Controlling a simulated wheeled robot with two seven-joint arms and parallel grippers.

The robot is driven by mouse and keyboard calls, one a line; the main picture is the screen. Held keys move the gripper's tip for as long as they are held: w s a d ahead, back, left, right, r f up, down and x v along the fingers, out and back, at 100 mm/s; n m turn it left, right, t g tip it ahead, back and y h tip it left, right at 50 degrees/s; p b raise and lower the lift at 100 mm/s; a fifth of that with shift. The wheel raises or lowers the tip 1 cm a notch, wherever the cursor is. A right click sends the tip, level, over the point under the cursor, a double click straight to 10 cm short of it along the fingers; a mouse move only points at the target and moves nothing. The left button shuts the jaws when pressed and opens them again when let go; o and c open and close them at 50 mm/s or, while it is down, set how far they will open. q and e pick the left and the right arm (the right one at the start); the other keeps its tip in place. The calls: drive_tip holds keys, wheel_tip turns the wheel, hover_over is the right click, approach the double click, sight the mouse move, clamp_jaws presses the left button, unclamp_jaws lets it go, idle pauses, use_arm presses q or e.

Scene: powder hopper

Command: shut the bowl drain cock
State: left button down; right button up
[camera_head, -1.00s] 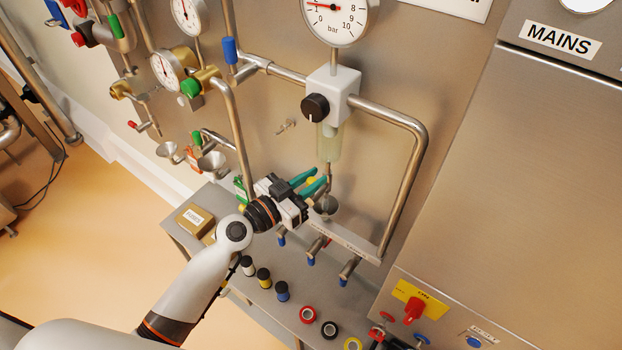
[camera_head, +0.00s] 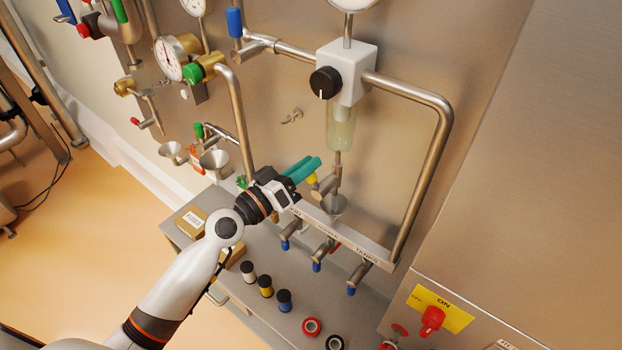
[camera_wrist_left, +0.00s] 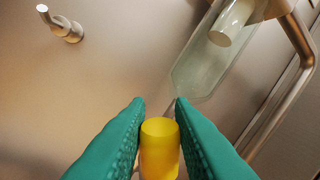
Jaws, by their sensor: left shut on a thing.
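The clear bowl (camera_head: 341,127) hangs under the white filter body with the black knob (camera_head: 326,82). Below it, the drain cock (camera_head: 325,186) is a small metal valve with a yellow handle (camera_head: 312,180), above a small funnel (camera_head: 334,205). My left gripper (camera_head: 308,169) reaches in from the left, its green fingers closed at the yellow handle. In the left wrist view the yellow handle (camera_wrist_left: 159,150) sits between the two green fingers (camera_wrist_left: 160,120), and the bowl (camera_wrist_left: 210,60) is beyond it. The fingers partly hide the handle in the head view. My right gripper is not seen.
A bent steel pipe (camera_head: 437,150) runs down on the right. Blue-tipped cocks (camera_head: 318,258) stick out below a labelled rail (camera_head: 345,237). Another steel pipe (camera_head: 239,120) stands close to the left gripper. Coloured bottles (camera_head: 266,285) stand on the grey shelf.

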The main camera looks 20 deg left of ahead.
use_arm(q)
wheel_tip(320, 180, down, 5)
drive_tip(key=w+a+n+t+y+b, duration=0.1)
drive_tip(key=n+b, duration=0.4)
drive_tip(key=n, duration=0.8)
drive_tip(key=shift+a+f+n+t+y, duration=0.15)
drive_tip(key=shift+a+n+t+y, duration=0.15)
drive_tip(key=shift+a+t+y, duration=0.55)
drive_tip(key=shift+d, duration=0.1)
drive_tip(key=c, duration=1.3)
unclamp_jaws()
drive_tip(key=shift+f, duration=0.1)
drive_tip(key=b+v, duration=0.5)
drive_tip(key=v, duration=0.7)
drive_tip(key=shift+b, duration=0.3)
